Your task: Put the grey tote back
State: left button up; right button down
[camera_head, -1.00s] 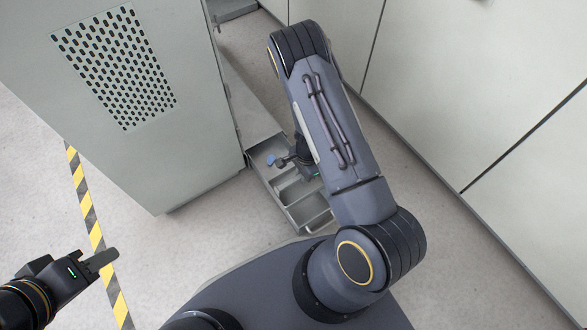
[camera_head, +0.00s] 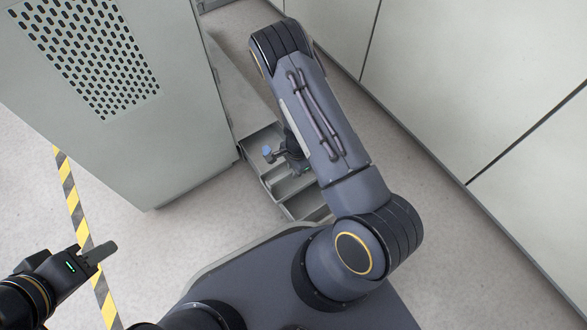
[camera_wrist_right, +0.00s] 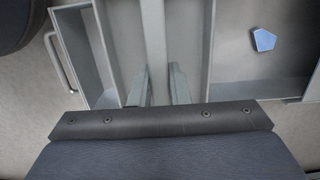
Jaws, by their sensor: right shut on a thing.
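The grey tote (camera_head: 251,148) has several compartments and sits low beside the grey cabinet's corner; my right arm hides part of it. In the right wrist view its grey walls (camera_wrist_right: 205,50) run on both sides of a central divider. A small blue piece (camera_head: 268,152) shows at its left compartment; it also shows in the right wrist view (camera_wrist_right: 263,40). My right gripper (camera_wrist_right: 161,75) is shut on the tote's central divider, a finger on each side. My left gripper (camera_head: 112,246) is at lower left, apart from the tote; its finger gap is not clear.
A grey cabinet (camera_head: 160,165) with a perforated panel stands left of the tote. Pale wall panels (camera_head: 480,80) run along the right. A yellow-black floor stripe (camera_head: 73,205) lies at left. My base is close to the tote's near end. Floor between stripe and base is open.

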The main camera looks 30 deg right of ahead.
jog(key=shift+f+b, duration=0.35)
jog(key=shift+f, duration=0.15)
jog(key=c, duration=1.4)
grip_release()
jog(key=shift+o, duration=0.2)
